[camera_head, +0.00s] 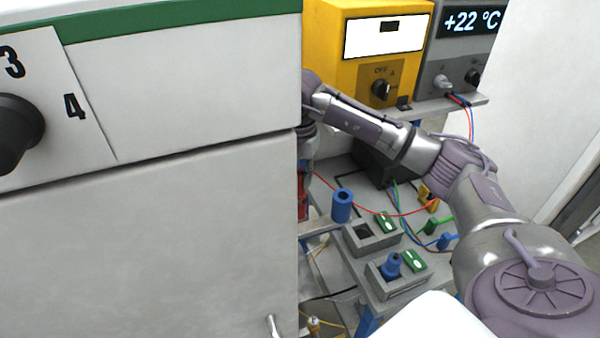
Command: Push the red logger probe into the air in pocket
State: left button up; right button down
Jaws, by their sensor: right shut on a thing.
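My right gripper (305,172) points down just past the right edge of the white cabinet, which hides most of it. It is shut on the red logger probe (303,206), of which only a narrow strip shows at that edge. One grey block has an empty square pocket (364,231) with a green label beside it. The probe is left of this block and apart from it. A nearer grey block (402,287) has a blue probe (391,265) in its pocket and a similar green label. I cannot read either label. My left gripper is not in view.
The white cabinet (160,225) fills the left side. A blue cylinder (342,205) stands between the probe and the blocks. Green and blue plugs (440,225) with cables lie right of the blocks. A yellow instrument (345,70) and a grey +22 °C display unit (455,55) stand behind.

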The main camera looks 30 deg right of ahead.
jog(key=shift+f, duration=0.3)
jog(key=c, duration=0.9)
grip_release()
jog(key=shift+o, duration=0.2)
notch_tip(320, 180, up, 12)
